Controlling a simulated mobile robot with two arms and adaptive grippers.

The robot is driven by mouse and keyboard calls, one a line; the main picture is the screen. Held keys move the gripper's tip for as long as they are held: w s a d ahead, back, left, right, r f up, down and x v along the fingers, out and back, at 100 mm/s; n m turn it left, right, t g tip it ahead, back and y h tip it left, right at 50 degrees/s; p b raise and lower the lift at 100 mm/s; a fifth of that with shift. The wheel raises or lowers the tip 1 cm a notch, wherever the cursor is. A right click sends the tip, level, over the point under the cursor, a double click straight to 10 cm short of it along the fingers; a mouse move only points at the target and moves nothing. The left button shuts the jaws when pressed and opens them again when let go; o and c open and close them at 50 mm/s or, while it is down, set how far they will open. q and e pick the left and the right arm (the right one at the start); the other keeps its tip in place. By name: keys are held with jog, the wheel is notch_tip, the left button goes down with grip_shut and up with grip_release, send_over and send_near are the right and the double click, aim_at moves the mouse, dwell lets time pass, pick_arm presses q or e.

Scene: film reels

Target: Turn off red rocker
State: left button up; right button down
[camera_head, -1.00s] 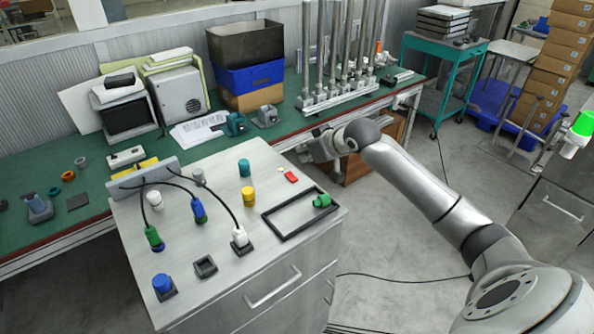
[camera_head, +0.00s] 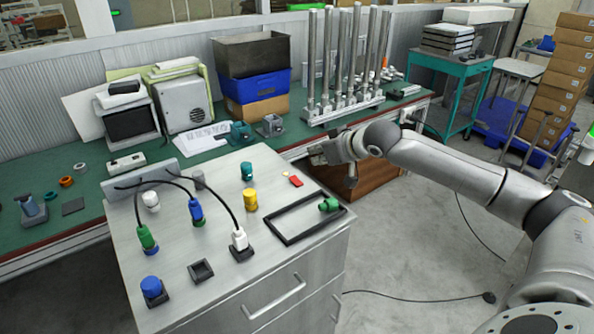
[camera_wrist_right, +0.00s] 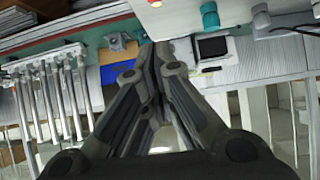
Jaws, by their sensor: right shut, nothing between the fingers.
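A small red piece (camera_head: 295,181), which looks like the red rocker, lies on the grey cabinet top (camera_head: 225,266) near its back right edge. Its on or off position is too small to tell. A bit of red also shows at the top edge of the right wrist view (camera_wrist_right: 155,3). My right gripper (camera_head: 315,155) is beyond the cabinet's back right edge, behind and right of the red piece and apart from it. Its fingers are together and empty, also in the right wrist view (camera_wrist_right: 152,50). My left gripper is not in view.
A black rectangular frame (camera_head: 283,238) with a green part (camera_head: 329,204) lies in front of the red piece. A yellow cylinder (camera_head: 250,200), a teal cylinder (camera_head: 247,171) and cabled connectors stand to the left. Metal posts (camera_head: 341,60) rise from the green bench behind.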

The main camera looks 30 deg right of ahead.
jog(key=p, duration=0.2)
send_over(297, 180)
jog(key=f, duration=0.5)
jog(key=shift+s+f, duration=0.25)
jog(key=shift+s, duration=0.15)
jog(key=f, duration=0.3)
jog(key=shift+w+f+p, duration=0.15)
jog(key=shift+w+p, duration=0.2)
jog(key=shift+f, duration=0.45)
